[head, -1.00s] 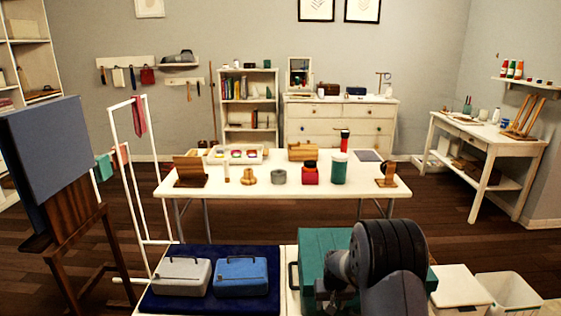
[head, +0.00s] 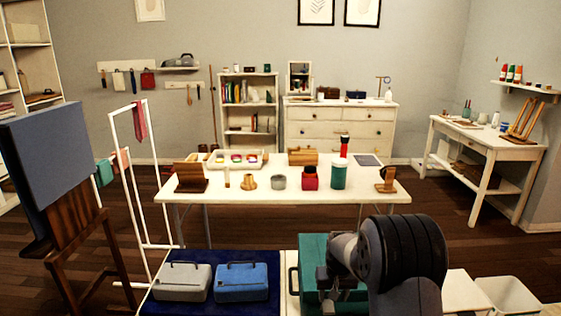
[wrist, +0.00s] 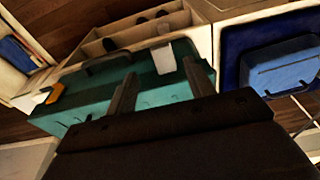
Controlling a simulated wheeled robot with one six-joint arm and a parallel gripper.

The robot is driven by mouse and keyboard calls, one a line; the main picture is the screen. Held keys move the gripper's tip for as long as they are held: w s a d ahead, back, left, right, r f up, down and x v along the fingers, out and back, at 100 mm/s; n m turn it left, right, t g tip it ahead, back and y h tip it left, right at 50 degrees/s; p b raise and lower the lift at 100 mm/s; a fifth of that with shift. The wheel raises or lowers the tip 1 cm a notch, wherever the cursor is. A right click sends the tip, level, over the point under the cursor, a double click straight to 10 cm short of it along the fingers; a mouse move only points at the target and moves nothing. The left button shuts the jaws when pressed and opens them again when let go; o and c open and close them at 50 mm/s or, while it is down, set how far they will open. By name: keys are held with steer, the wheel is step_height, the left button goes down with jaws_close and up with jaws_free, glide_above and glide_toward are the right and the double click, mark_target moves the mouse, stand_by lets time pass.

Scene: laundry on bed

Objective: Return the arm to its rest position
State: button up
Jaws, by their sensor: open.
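My arm reaches in from the bottom right of the head view, in front of a teal case. My gripper shows in the wrist view (wrist: 160,78), with two grey fingers spread apart and nothing between them. The teal case (wrist: 85,95) lies beyond and below the fingers; whether they touch it I cannot tell. In the head view, my arm covers much of the teal case (head: 313,246), and the fingertips are hard to make out.
A grey case (head: 183,283) and a blue case (head: 241,283) lie on a navy mat (head: 222,252) left of the teal case. A white table (head: 215,200) with several small items stands beyond. A white bin (head: 511,294) is at right. An easel (head: 75,215) stands left.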

mark_target(329, 314)
steer(key=f, duration=0.2)
steer(key=w+f, duration=0.1)
steer(key=f, duration=0.2)
steer(key=f+b, duration=0.1)
steer(key=f, duration=0.2)
steer(key=shift+w+f, duration=0.15)
steer(key=shift+f, duration=0.05)
steer(key=shift+s+f+t+b, duration=0.2)
steer(key=shift+t+b, duration=0.4)
steer(key=shift+b, duration=0.35)
step_height(329, 314, down, 7)
steer(key=t+b, duration=1.5)
steer(key=b, duration=1.1)
steer(key=shift+b, duration=0.35)
